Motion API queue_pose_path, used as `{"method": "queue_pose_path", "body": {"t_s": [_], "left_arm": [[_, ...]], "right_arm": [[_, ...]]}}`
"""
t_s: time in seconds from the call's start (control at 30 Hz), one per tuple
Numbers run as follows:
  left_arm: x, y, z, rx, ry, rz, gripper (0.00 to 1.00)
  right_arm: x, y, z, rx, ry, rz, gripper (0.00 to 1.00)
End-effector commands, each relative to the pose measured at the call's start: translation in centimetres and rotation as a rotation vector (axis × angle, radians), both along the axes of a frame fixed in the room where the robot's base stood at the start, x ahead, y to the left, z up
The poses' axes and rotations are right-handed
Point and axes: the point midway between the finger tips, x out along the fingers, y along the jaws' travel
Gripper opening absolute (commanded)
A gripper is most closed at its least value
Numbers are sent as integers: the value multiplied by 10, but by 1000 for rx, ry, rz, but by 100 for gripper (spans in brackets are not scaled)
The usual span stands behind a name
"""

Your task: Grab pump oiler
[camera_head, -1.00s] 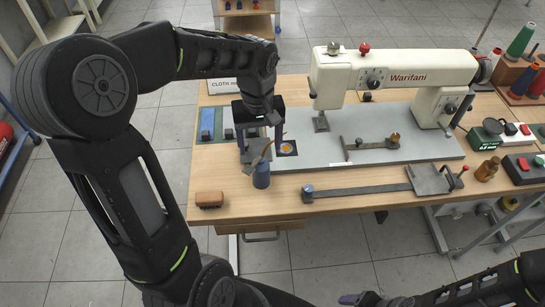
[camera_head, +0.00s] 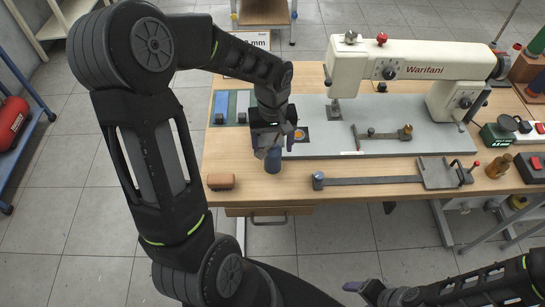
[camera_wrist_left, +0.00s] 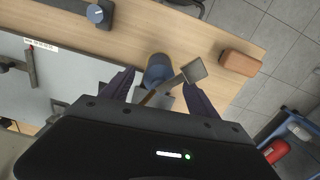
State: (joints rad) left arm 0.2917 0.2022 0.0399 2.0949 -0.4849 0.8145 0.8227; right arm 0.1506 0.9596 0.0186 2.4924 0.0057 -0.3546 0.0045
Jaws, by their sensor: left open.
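The pump oiler is a small blue can (camera_head: 274,166) with a thin spout and a flat metal lever. It stands upright on the wooden bench, left of centre in the head view. My left gripper (camera_head: 277,145) is over the top of the oiler and hides its upper part there. In the left wrist view the blue can (camera_wrist_left: 158,68) shows between the two open fingers (camera_wrist_left: 158,82), with the lever slanting toward the right finger. I cannot tell whether a finger touches it. My right gripper (camera_head: 362,287) is low at the bottom edge, only partly seen, away from the bench.
A brown block (camera_head: 221,181) lies at the bench's front left. A long metal bar fixture (camera_head: 370,181) lies right of the oiler. The cream sewing machine (camera_head: 415,62) stands behind on a grey plate (camera_head: 385,143). A brown bottle (camera_head: 498,166) is at the right.

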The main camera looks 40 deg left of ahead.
Motion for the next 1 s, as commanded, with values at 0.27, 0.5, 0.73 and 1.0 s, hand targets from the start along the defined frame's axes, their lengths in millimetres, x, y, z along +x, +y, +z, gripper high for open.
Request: {"method": "queue_pose_path", "body": {"t_s": [0.27,0.5,0.73,1.0], "left_arm": [[0,0,-2,0,1,0,69],[0,1,-30,-2,6,-1,69],[1,1,-52,0,0,-1,69],[1,1,-52,1,-1,-1,69]], "right_arm": [[0,0,1,0,0,0,69],[-2,-1,13,-2,4,-1,69],[-2,-1,13,-4,6,-1,69],[-2,-1,12,-3,5,-1,69]]}}
